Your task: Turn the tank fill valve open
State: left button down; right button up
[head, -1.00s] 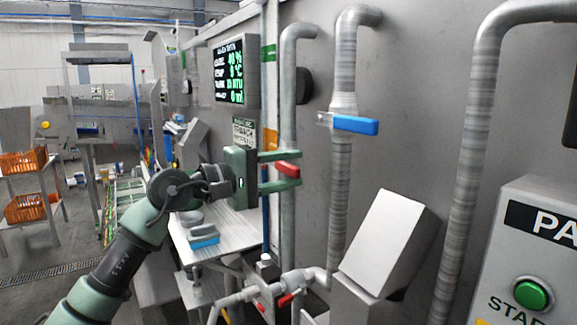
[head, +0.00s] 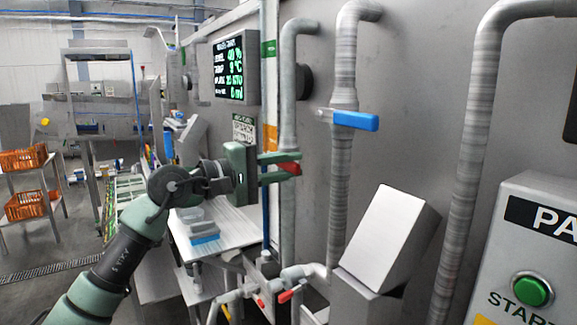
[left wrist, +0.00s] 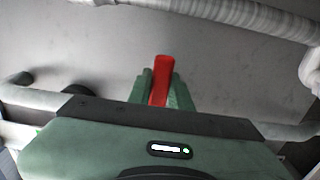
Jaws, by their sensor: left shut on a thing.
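A red valve handle (head: 290,168) sits at the left vertical grey pipe (head: 290,105) on the steel wall. My left gripper (head: 290,164) is shut on this handle. In the left wrist view the red handle (left wrist: 163,78) stands between the two green fingers (left wrist: 161,92), its end showing past them. It appears to lie across the pipe, which is partly hidden behind my gripper. A blue valve handle (head: 354,120) on the middle pipe points right, across that pipe, and nothing touches it. I cannot read a label naming either valve. My right gripper is not in view.
A display screen (head: 229,69) and a small sign (head: 244,132) are on the wall near my left gripper. More red handles (head: 288,294) are on low pipes. A panel with a green START button (head: 532,290) stands at right. A steel table (head: 235,228) is below.

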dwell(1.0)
pick_arm(q)
jog(key=shift+r+n, duration=0.6)
jog(key=shift+n, duration=0.3)
jog(key=shift+w+a+r+n, duration=0.1)
jog(key=shift+w+r+n, duration=0.1)
jog(key=shift+r+n, duration=0.75)
jog(key=shift+w+a+r+n+p, duration=0.2)
jog(key=shift+r+n, duration=0.2)
jog(key=shift+n, duration=0.45)
jog(key=shift+w+a+r+n+p, duration=0.1)
jog(key=shift+w+r+n+p, duration=0.2)
jog(key=shift+n, duration=0.5)
jog(key=shift+s+r, duration=0.1)
jog(key=c, duration=1.3)
grip_release()
